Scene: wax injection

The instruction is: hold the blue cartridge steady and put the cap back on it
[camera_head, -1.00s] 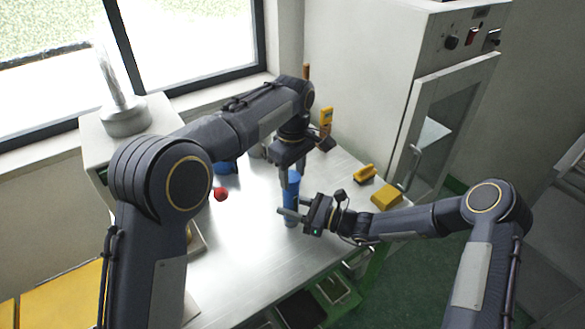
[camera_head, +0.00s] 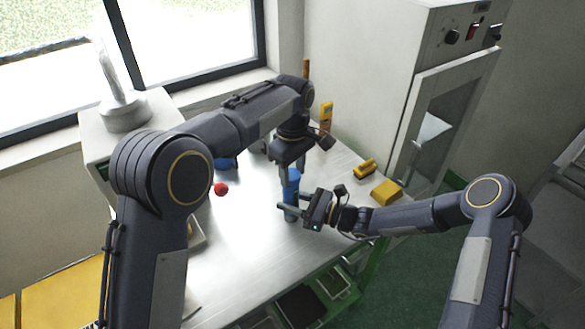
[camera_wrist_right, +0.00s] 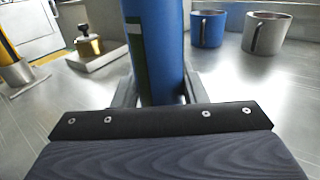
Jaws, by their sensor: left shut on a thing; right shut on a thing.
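The blue cartridge (camera_head: 291,190) stands upright on the metal table in the head view. It fills the middle of the right wrist view (camera_wrist_right: 156,50), where its top is cut off. My right gripper (camera_head: 291,209) is shut on the cartridge's lower part from the right, with a finger on each side. My left gripper (camera_head: 290,172) points down directly above the cartridge, its fingers at the cartridge's top. It is shut on the cap, which its fingers hide; I cannot tell whether the cap is seated on the cartridge.
A red ball (camera_head: 221,189) lies to the left on the table. Yellow pieces (camera_head: 386,193) lie at the right edge. A blue mug (camera_wrist_right: 207,29), a grey mug (camera_wrist_right: 267,33) and a brass weight on a block (camera_wrist_right: 88,42) stand behind the cartridge.

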